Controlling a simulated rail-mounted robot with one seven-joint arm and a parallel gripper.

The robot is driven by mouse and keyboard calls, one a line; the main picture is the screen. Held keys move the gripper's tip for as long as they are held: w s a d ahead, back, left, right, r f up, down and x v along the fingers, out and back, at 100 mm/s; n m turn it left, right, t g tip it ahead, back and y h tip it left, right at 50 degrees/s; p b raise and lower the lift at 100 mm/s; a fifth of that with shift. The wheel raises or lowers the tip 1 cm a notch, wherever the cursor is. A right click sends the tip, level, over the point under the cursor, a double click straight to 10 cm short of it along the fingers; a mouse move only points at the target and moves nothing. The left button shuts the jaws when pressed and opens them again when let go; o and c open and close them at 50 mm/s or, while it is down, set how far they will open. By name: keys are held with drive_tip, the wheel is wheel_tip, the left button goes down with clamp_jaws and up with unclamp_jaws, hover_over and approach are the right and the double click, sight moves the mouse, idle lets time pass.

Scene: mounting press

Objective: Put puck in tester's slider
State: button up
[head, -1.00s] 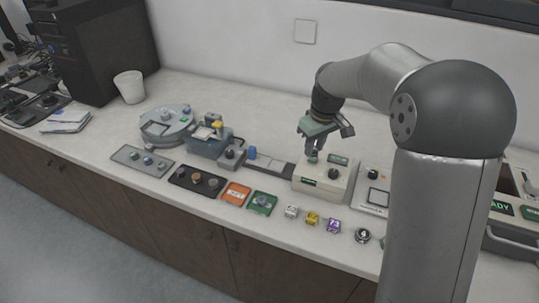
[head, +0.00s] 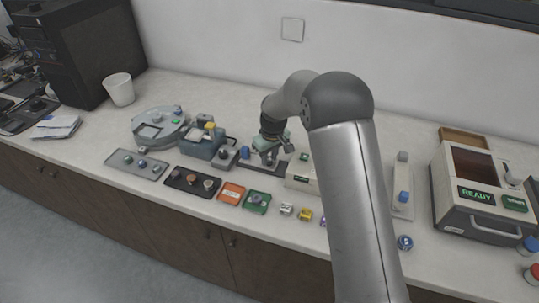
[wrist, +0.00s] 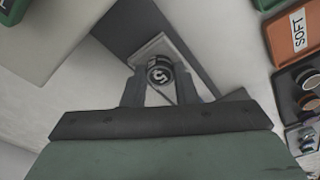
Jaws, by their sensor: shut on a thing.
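My gripper (wrist: 159,88) is shut on a small dark, round puck (wrist: 160,74) with a white-ringed top and a numeral like 5. In the wrist view the puck is between the fingertips, over the pale square plate of the slider (wrist: 148,48) on a dark rail (wrist: 122,22). I cannot tell whether the puck touches the plate. In the head view my gripper (head: 269,158) points down over the rail, just left of the beige tester (head: 300,172). My arm hides the tester's right part, and the puck is not clear there.
An orange SOFT tray (wrist: 297,38) and a green tray (head: 257,202) lie in front of the rail. A dark tray (head: 193,182) holds several pucks. A blue-grey machine (head: 203,146) stands left. Small coloured pieces, including a yellow one (head: 305,214), line the front.

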sight(272, 166)
drive_tip(key=shift+s+d+f+b, duration=0.1)
drive_tip(key=shift+s+f+b, duration=0.15)
drive_tip(key=shift+f+b, duration=0.4)
drive_tip(key=o, duration=1)
drive_tip(key=shift+f, duration=0.1)
drive_tip(key=shift+r+p, duration=0.6)
drive_tip(key=shift+r, duration=0.2)
wheel_tip(272, 166, up, 11)
drive_tip(key=b, duration=0.2)
drive_tip(key=s+d+r+m, duration=0.3)
drive_tip(key=s+d+r, duration=0.2)
drive_tip(key=s+d, duration=0.7)
drive_tip(key=s+d+f+m, duration=0.1)
drive_tip(key=s, duration=0.7)
drive_tip(key=s+d+f+m, duration=0.1)
drive_tip(key=s+d+m, duration=0.1)
drive_tip(key=s, duration=0.6)
drive_tip(key=s+d+f+m, duration=0.1)
drive_tip(key=s+d, duration=0.1)
drive_tip(key=s, duration=0.5)
drive_tip(key=shift+s+d+f+m+h, duration=0.15)
drive_tip(key=shift+s+f+m+h, duration=0.15)
drive_tip(key=shift+s+m+h, duration=0.1)
